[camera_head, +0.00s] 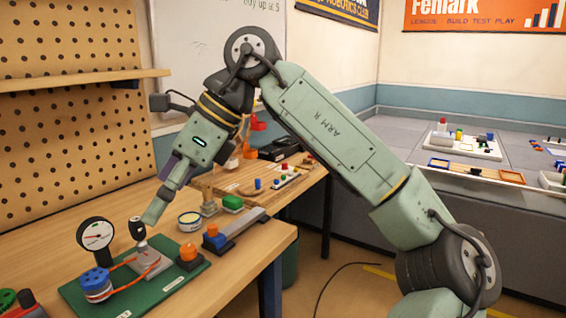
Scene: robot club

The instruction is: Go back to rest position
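My pale green arm (335,130) reaches up from the lower right and bends down to the left over the workbench. My gripper (150,218) points down at a green board (185,287), with its tip close beside a black-knobbed lever (137,230) on a grey block (148,264). I cannot tell whether it touches the knob or whether its fingers are open or shut. A round white gauge (95,234), a blue spool (95,283) with an orange cord and an orange button (188,252) on a black base also stand on the board.
A pegboard (65,120) with a shelf (80,80) rises at the back left. A grey counter (415,145) with trays stands at right.

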